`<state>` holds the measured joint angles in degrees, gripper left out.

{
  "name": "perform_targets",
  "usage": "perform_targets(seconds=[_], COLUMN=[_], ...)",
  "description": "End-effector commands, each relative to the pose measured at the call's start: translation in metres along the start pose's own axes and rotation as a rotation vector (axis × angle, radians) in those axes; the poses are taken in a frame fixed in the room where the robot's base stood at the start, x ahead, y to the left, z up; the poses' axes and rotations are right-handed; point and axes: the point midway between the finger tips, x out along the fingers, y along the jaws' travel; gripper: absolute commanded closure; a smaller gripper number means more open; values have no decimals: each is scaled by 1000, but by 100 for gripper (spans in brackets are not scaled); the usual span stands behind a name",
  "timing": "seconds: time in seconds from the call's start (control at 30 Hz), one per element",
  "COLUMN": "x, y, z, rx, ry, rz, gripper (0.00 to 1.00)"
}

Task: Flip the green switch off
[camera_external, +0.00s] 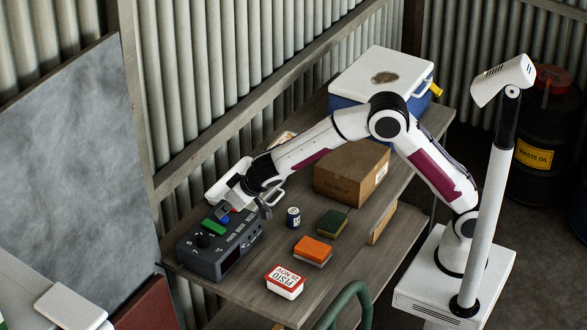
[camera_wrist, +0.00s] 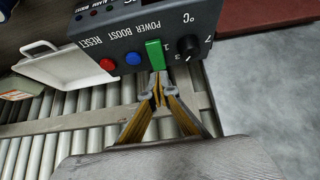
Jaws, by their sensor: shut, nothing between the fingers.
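The green switch (camera_external: 213,226) sits on the panel of a dark grey control box (camera_external: 213,265) at the table's left end. In the wrist view the green switch (camera_wrist: 154,54) is beside the POWER label, between a blue button (camera_wrist: 133,58) and a black dial (camera_wrist: 188,54). My gripper (camera_wrist: 158,76) is shut and empty, its tips right at the lower end of the green switch. I cannot tell whether they touch it.
A red button (camera_wrist: 107,64) is beside the blue one. A white tray (camera_external: 216,190) is behind the box. A can (camera_external: 293,217), sponges (camera_external: 313,249), a pesto tub (camera_external: 285,281), a cardboard box (camera_external: 345,180) and a cooler (camera_external: 382,72) stand to the right. A corrugated wall (camera_external: 205,80) runs behind.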

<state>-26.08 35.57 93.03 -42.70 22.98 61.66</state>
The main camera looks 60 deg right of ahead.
Motion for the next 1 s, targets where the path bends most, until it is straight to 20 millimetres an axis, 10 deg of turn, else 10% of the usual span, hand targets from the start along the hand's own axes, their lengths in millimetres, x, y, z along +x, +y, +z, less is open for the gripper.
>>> perform_targets(seconds=[1.0], x=[-95], y=[0], z=[26], rx=[1], ry=[1], rz=[-1], gripper=[100])
